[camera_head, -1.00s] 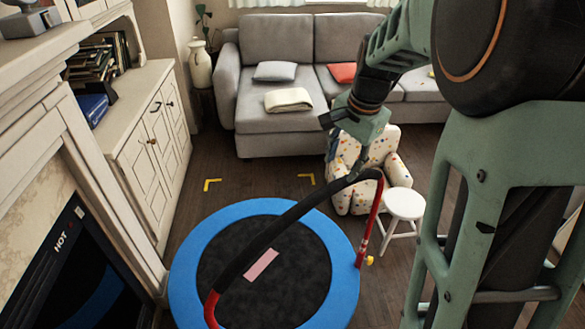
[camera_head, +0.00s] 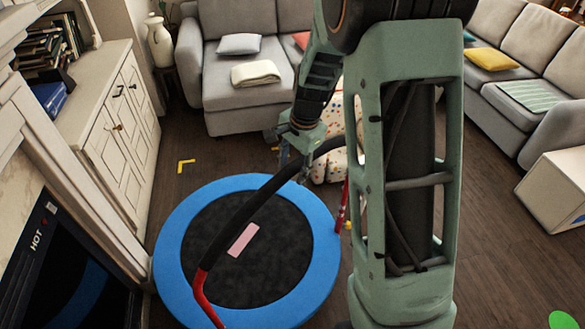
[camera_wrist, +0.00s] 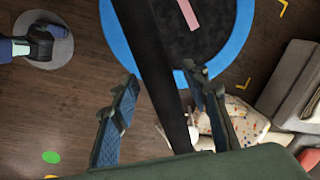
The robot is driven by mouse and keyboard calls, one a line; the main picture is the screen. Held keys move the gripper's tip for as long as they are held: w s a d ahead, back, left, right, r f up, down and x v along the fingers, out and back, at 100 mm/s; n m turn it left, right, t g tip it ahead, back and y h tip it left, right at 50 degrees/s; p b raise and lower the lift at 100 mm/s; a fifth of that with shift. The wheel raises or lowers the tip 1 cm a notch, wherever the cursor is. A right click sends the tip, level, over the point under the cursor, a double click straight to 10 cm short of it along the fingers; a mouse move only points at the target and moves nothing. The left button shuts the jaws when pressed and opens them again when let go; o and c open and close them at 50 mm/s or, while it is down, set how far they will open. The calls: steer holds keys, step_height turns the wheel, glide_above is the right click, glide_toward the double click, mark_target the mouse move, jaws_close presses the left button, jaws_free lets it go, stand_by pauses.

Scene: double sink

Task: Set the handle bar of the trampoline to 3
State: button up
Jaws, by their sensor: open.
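The trampoline (camera_head: 170,235) has a blue rim, a black mat and a pink patch. Its handle bar (camera_head: 245,215) is an arch with a black padded top slanting over the mat. A red post (camera_head: 204,295) stands at its near left end, and another red post (camera_head: 342,208), with a yellow knob, is partly hidden by my arm. My gripper (camera_head: 300,170) is open at the bar's upper right part. In the wrist view, the black bar (camera_wrist: 155,70) runs between the two spread fingers of my gripper (camera_wrist: 160,75); contact cannot be told. No setting numbers are readable.
A fireplace (camera_head: 60,260) and a white cabinet (camera_head: 115,130) stand at the left. A grey sofa (camera_head: 225,90) is behind, with a spotted armchair (camera_head: 328,167) partly hidden by my arm. Another sofa (camera_head: 500,55) and a white side table (camera_head: 555,190) are at the right. Floor is clear between.

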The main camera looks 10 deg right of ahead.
steer(key=shift+f, duration=0.35)
steer(key=shift+c, duration=0.6)
jaws_close()
